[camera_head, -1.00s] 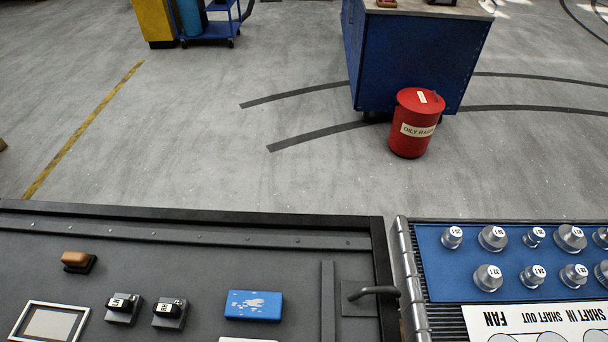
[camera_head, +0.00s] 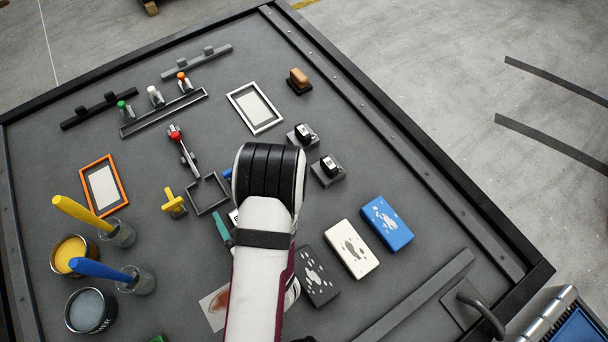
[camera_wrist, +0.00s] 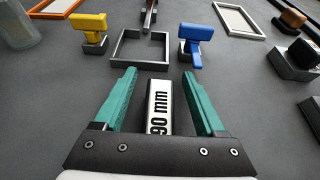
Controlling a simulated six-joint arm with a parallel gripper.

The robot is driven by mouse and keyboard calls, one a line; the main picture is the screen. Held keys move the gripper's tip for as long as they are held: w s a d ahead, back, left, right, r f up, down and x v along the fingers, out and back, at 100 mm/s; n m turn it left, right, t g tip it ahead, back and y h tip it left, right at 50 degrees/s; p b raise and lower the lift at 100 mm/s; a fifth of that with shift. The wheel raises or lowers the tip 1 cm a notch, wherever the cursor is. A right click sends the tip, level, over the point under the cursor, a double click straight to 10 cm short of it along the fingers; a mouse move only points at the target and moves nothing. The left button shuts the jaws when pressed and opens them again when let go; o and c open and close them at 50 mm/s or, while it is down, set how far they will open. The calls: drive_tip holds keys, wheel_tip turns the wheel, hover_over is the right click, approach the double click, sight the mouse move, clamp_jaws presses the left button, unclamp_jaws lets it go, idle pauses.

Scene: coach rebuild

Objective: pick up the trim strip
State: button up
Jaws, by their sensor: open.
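In the wrist view my gripper (camera_wrist: 159,78) is open, with a teal finger on each side of a narrow dark strip with a white label reading 90 mm (camera_wrist: 158,105). I take this as the trim strip. It lies lengthwise between the fingers, with a gap visible on both sides. Its near end is hidden by the gripper body. In the head view my arm covers most of it. Only a bit of white and one teal finger show beside the arm.
A low square frame (camera_wrist: 140,66) stands just beyond the fingertips, with a yellow tool (camera_wrist: 90,28) and a blue tool (camera_wrist: 195,38) beside it. Black, white and blue boxes (camera_head: 388,222) are right of my arm. Cups with brushes and tins (camera_head: 92,310) stand left.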

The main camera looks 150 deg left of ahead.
drive_tip(key=shift+s, duration=0.1)
drive_tip(key=shift+c, duration=0.3)
clamp_jaws()
drive_tip(key=shift+r, duration=0.1)
